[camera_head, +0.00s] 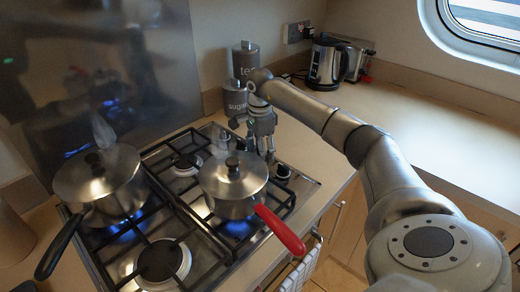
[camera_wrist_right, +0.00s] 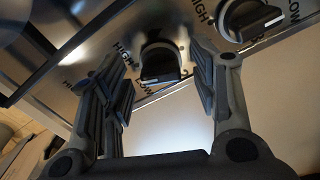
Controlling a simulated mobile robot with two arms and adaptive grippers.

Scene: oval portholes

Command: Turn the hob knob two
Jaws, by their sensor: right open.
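A hob knob (camera_wrist_right: 160,62) with a dark grip shows in the right wrist view, between my two open fingers as seen from there. I cannot tell whether the fingers touch it. A second knob (camera_wrist_right: 250,16) is to its right. HIGH and LOW are printed beside the knobs; no numbers are readable. In the head view my right gripper (camera_head: 262,148) points down over the hob's back right side, just behind the red-handled pan. One knob (camera_head: 283,172) shows right of it; the gripper hides the area behind. My left gripper is out of view.
The gas hob (camera_head: 215,268) carries a lidded pan with a black handle (camera_head: 100,180) and a lidded pan with a red handle (camera_head: 233,178). Blue flames burn under both. Canisters (camera_head: 246,62) and a kettle (camera_head: 325,65) stand behind. The right worktop (camera_head: 440,140) is clear.

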